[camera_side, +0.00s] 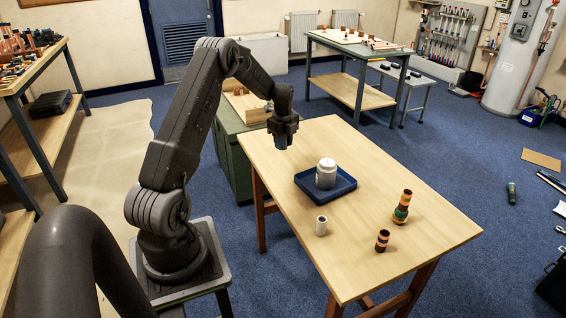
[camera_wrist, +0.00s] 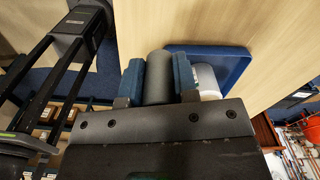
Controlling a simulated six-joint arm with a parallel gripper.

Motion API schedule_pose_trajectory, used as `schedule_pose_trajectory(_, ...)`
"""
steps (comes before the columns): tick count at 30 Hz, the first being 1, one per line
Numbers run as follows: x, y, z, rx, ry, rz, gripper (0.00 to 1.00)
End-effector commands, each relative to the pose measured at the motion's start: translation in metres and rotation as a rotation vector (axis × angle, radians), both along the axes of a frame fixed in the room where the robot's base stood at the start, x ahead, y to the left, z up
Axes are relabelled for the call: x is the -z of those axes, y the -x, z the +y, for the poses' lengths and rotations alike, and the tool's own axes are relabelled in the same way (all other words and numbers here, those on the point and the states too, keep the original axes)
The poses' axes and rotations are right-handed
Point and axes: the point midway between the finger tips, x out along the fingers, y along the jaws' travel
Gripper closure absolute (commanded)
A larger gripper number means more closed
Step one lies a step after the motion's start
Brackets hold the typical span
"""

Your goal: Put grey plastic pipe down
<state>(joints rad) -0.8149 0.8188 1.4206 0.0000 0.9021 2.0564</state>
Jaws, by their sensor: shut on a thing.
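The grey plastic pipe (camera_wrist: 157,80) stands out as a plain grey cylinder in the wrist view. My gripper (camera_wrist: 158,90) is shut on it, with a blue-padded finger on each side. In the side view my gripper (camera_side: 283,143) points down and hangs above the far left part of the wooden table (camera_side: 400,190), apart from the tabletop. I cannot make out the pipe clearly there.
A blue tray (camera_side: 309,192) holds a white lidded jar (camera_side: 326,174) near the table's middle. A short pale cylinder (camera_side: 321,226), a ringed stack (camera_side: 401,208) and a copper-and-black piece (camera_side: 382,241) stand nearer the front. The table's far right part is bare.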

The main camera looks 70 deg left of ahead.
Motion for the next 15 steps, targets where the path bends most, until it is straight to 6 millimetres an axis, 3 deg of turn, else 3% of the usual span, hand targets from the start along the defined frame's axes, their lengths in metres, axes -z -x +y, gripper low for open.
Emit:
schedule_pose_trajectory(1,0.000,0.015,0.024,-0.020,0.000,0.000,0.95)
schedule_pose_trajectory(6,0.000,0.056,0.078,-0.047,0.000,0.000,0.95)
schedule_pose_trajectory(12,0.000,0.082,0.107,-0.061,0.000,0.000,0.95)
schedule_pose_trajectory(15,0.004,0.079,0.109,-0.060,0.001,0.001,0.95)
